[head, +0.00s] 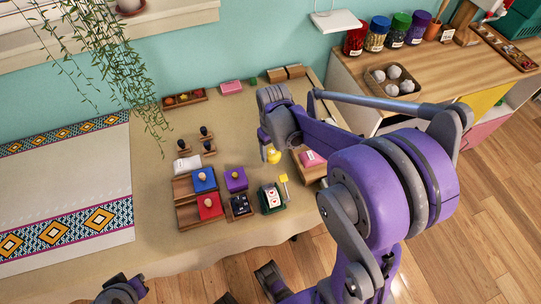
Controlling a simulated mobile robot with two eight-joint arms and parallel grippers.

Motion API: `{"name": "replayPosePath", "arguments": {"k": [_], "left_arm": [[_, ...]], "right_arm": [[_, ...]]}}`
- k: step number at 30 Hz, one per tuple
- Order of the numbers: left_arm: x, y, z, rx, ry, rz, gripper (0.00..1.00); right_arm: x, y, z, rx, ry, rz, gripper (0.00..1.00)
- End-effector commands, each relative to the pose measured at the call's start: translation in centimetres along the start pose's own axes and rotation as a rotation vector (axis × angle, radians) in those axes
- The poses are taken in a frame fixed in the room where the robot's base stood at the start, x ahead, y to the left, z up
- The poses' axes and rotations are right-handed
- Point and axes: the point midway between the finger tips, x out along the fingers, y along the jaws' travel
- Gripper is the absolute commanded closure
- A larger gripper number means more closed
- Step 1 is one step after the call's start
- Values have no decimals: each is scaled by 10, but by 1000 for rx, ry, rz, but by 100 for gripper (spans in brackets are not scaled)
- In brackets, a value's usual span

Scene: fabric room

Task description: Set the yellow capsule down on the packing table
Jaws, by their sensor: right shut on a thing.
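The yellow capsule (273,157) is at the tips of my right gripper (266,148), which is shut on it. The gripper points down over the right part of the tan-covered table (155,235), which I take to be the packing table. The capsule looks to be above the cloth; the exact gap cannot be told. Parts of the gripper hide the capsule's upper side. Dark grey and purple parts of mine show at the bottom edge, but the left gripper's jaws cannot be made out.
A wooden counter (440,70) with jars stands right. Bare cloth lies at the front left.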

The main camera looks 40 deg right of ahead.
Motion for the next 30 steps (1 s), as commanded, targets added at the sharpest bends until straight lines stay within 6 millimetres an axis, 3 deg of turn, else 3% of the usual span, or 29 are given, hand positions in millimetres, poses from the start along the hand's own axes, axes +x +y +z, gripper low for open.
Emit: {"name": "replayPosePath", "arguments": {"k": [9, 21, 22, 26, 30], "left_arm": [[5, 0, 3, 0, -2, 0, 100], [8, 0, 5, 0, -3, 0, 100], [8, 0, 5, 0, -3, 0, 100], [7, 0, 4, 0, -3, 0, 100], [7, 0, 4, 0, -3, 0, 100]], "right_arm": [[38, 0, 0, 0, 0, 0, 88], [43, 0, 0, 0, 0, 0, 88], [42, 0, 0, 0, 0, 0, 29], [42, 0, 0, 0, 0, 0, 6], [42, 0, 0, 0, 0, 0, 4]]}}
